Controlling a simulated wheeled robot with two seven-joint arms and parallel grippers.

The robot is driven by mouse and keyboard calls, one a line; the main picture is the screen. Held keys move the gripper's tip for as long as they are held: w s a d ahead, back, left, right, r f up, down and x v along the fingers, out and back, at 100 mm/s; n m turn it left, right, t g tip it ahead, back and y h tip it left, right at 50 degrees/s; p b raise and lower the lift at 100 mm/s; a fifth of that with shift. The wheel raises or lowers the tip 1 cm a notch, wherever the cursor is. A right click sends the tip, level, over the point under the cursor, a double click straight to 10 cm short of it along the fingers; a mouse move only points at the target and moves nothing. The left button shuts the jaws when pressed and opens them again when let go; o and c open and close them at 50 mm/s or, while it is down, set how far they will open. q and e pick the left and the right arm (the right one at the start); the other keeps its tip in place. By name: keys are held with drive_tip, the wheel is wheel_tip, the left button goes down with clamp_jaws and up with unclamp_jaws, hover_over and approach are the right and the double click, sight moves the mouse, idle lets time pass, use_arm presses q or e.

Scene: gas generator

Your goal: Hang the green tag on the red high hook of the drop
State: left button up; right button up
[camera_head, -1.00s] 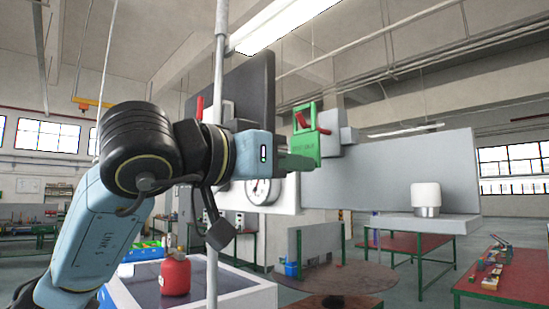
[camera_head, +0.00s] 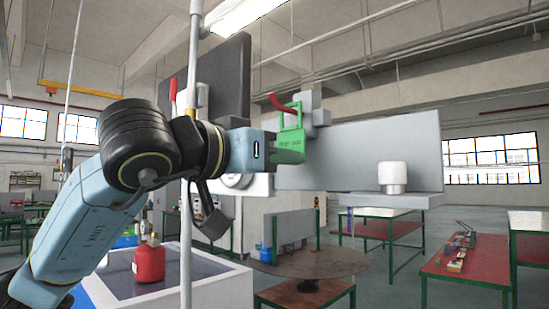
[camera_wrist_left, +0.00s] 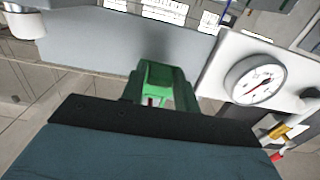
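The green tag (camera_head: 290,142) is a plate with lettering and an open loop above it, seen at centre in the head view. My left gripper (camera_head: 284,154) is at its lower part and appears shut on it. A red hook (camera_head: 284,103) curves at the top of the loop and overlaps it. I cannot tell whether the loop bears on the hook. In the left wrist view the green tag (camera_wrist_left: 160,80) stands between my fingers, with a bit of red low inside it. A second red piece (camera_head: 173,92) shows further left. My right gripper is not in view.
A grey panel (camera_head: 365,152) and a shelf with a white cylinder (camera_head: 392,173) stand to the right. A round gauge (camera_wrist_left: 256,80) is on a white plate beside the tag. A thin vertical pole (camera_head: 190,130) passes by my left arm. A red can (camera_head: 149,263) sits below.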

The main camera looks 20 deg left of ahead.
use_arm(q)
drive_tip(key=o, duration=0.4)
drive_tip(key=shift+c, duration=0.2)
drive_tip(key=b+v, duration=0.3)
drive_tip(key=v, duration=1)
drive_tip(key=shift+s+a, duration=0.15)
drive_tip(key=shift+s, duration=0.05)
drive_tip(key=shift+f, duration=0.1)
